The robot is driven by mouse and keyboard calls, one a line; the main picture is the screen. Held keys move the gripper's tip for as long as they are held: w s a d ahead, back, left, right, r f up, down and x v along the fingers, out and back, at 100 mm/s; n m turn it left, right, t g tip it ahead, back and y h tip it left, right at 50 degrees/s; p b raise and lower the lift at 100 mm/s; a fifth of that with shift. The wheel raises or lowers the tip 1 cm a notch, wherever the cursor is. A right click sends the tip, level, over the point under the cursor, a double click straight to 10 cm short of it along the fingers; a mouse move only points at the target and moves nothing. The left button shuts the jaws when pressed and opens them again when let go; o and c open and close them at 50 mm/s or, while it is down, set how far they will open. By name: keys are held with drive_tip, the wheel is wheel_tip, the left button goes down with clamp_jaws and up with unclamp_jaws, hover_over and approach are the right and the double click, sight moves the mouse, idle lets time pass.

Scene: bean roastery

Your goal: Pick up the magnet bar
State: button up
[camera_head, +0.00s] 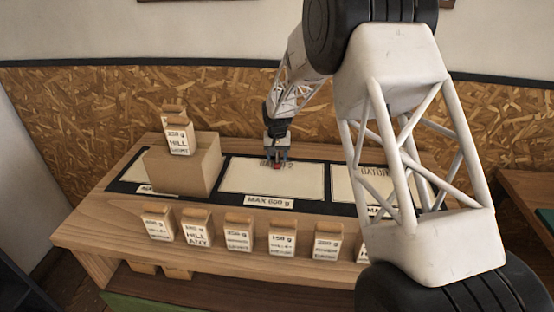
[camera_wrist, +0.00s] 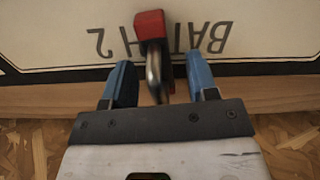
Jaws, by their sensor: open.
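The magnet bar, as far as I can tell, is the red piece with a shiny metal part (camera_wrist: 151,25) at top centre of the wrist view. It is at the sheet lettered BATCH 2, over part of the word. In the head view its red (camera_head: 277,167) shows small below my gripper (camera_head: 277,154). In the wrist view my gripper (camera_wrist: 160,62) has two blue fingers spread apart. The metal part lies between them, with a gap on both sides, nearer the left finger. I cannot tell how far the fingers are above the sheet.
A cardboard box (camera_head: 186,166) with a coffee bag (camera_head: 178,132) on top stands at left. Several bags, one a front-row bag (camera_head: 238,233), line the wooden table's front (camera_head: 90,222). A framed sheet (camera_head: 250,180) lies mid-table. The chipboard wall (camera_head: 110,105) is close behind.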

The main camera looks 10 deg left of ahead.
idle(0.6)
clamp_jaws()
